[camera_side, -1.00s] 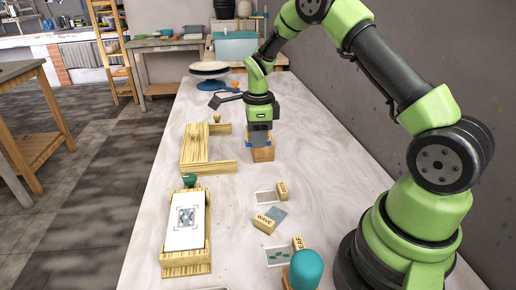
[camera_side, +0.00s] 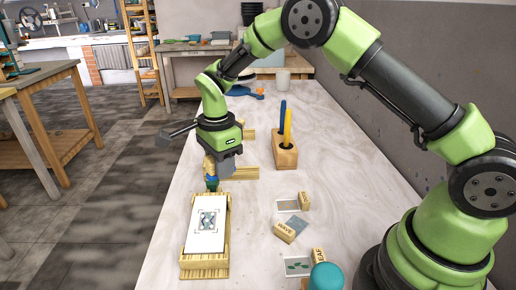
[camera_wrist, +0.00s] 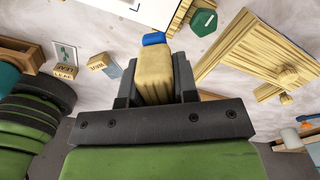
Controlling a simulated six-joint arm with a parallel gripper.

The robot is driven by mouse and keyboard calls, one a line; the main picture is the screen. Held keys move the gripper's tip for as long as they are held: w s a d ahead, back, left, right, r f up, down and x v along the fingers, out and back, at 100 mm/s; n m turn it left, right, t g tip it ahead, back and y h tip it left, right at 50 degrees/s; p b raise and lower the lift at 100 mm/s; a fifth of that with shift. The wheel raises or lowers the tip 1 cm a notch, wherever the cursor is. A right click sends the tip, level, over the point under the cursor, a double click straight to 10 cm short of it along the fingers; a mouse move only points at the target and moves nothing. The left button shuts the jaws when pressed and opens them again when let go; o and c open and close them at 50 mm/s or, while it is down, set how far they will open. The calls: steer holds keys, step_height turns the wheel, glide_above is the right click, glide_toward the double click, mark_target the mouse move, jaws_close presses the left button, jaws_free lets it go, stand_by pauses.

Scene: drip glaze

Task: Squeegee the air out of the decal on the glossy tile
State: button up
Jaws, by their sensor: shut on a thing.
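The white glossy tile (camera_side: 203,240) lies in a wooden tray (camera_side: 205,272) at the front left in the side view. The decal (camera_side: 208,221), a blue-grey pattern with corner marks, is on the tile's upper middle. My gripper (camera_side: 222,168) is shut on a squeegee with a wooden handle and a blue end. In the wrist view the handle (camera_wrist: 154,78) sits between the fingers, with the blue end (camera_wrist: 154,39) pointing away from them. The gripper is beyond the tray's far end, apart from the decal. The squeegee's lower end overlaps a green knob in the side view.
A green hexagonal knob (camera_wrist: 204,22) stands by the tray. A wooden frame (camera_wrist: 245,55) lies close to the gripper. A wooden block (camera_side: 286,155) holds upright blue and yellow tools. WAVE (camera_side: 285,232) and LEAF blocks and cards lie right of the tray, near a teal dome (camera_side: 326,277).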

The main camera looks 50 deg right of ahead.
steer(key=n, duration=0.2)
glide_above(209, 210)
steer(key=shift+s+a, duration=0.1)
step_height(209, 210, down, 5)
steer(key=shift+r, duration=0.1)
steer(key=shift+s+a, duration=2)
steer(key=shift+f, duration=1.05)
steer(key=shift+w+d, duration=0.1)
steer(key=shift+w+d+r, duration=0.1)
steer(key=shift+w+d, duration=1.9)
